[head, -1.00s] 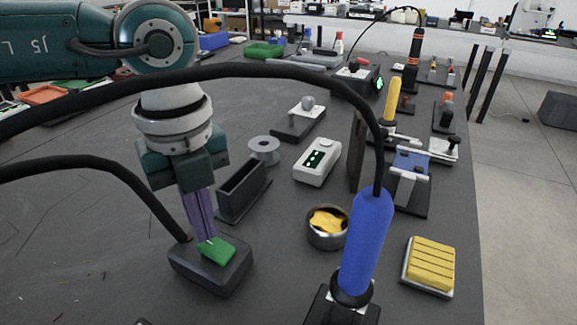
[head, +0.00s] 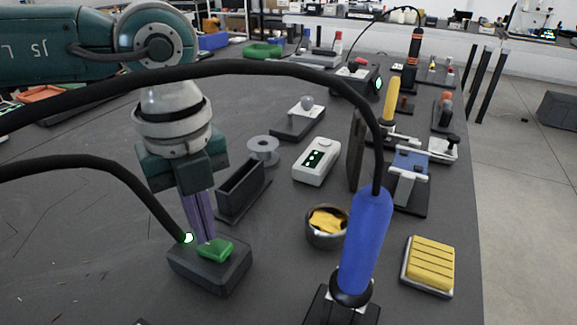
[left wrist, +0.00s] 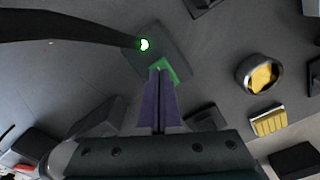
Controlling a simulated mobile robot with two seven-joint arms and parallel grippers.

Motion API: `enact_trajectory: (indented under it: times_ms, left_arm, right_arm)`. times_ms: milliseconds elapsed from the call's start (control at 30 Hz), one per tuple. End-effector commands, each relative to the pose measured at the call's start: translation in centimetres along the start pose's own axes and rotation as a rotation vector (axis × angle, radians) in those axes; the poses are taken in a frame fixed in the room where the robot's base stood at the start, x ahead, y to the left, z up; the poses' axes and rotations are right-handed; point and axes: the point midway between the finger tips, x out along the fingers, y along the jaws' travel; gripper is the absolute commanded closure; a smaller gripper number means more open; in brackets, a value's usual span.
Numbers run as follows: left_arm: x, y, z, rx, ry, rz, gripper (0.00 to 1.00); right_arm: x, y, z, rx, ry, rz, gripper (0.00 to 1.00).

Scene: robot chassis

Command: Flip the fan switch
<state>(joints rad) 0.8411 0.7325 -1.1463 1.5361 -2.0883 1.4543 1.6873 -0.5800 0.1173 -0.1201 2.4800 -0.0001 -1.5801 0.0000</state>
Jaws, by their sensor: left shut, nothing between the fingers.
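The fan switch is a dark box (head: 215,275) on the table with a green rocker (head: 216,249) on top. A small light (head: 188,238) on the box by the hose end glows white-green. It also shows bright in the left wrist view (left wrist: 144,44). My left gripper (head: 206,241) is shut and points down, with its purple fingertips at the green rocker, seemingly touching it. In the left wrist view the shut fingers (left wrist: 160,72) cover part of the green rocker (left wrist: 171,72). My right gripper is not in view.
A black hose arcs across the table to a blue-handled tool (head: 366,240) at front. A black open holder (head: 243,190), a white device (head: 317,161) and a round tin (head: 326,232) with yellow filling stand to the right. A yellow sponge-like block (head: 429,265) lies near the right edge.

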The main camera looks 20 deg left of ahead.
Motion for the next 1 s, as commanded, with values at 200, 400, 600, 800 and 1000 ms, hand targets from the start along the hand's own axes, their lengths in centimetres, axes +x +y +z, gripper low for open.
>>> enact_trajectory:
  times_ms: [200, 400, 600, 800, 1000]
  left_arm:
    - [-2.5, 0.0, 0.0, 0.0, 0.0, 0.0, 1.0]
    - [-4.2, 0.0, 0.0, 0.0, -0.001, 0.0, 1.0]
    - [-6.0, 0.0, 0.0, 0.0, -0.001, -0.001, 1.0]
    - [-6.3, 0.0, 0.0, 0.0, -0.001, 0.0, 1.0]
    - [-6.3, 0.0, 0.0, 0.0, -0.001, 0.0, 1.0]
  right_arm:
    - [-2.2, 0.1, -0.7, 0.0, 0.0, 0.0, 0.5]
    - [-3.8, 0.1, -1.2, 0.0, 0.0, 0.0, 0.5]
    - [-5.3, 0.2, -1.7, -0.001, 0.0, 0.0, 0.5]
    - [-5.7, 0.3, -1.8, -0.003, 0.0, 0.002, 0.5]
    - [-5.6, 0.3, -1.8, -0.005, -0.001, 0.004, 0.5]
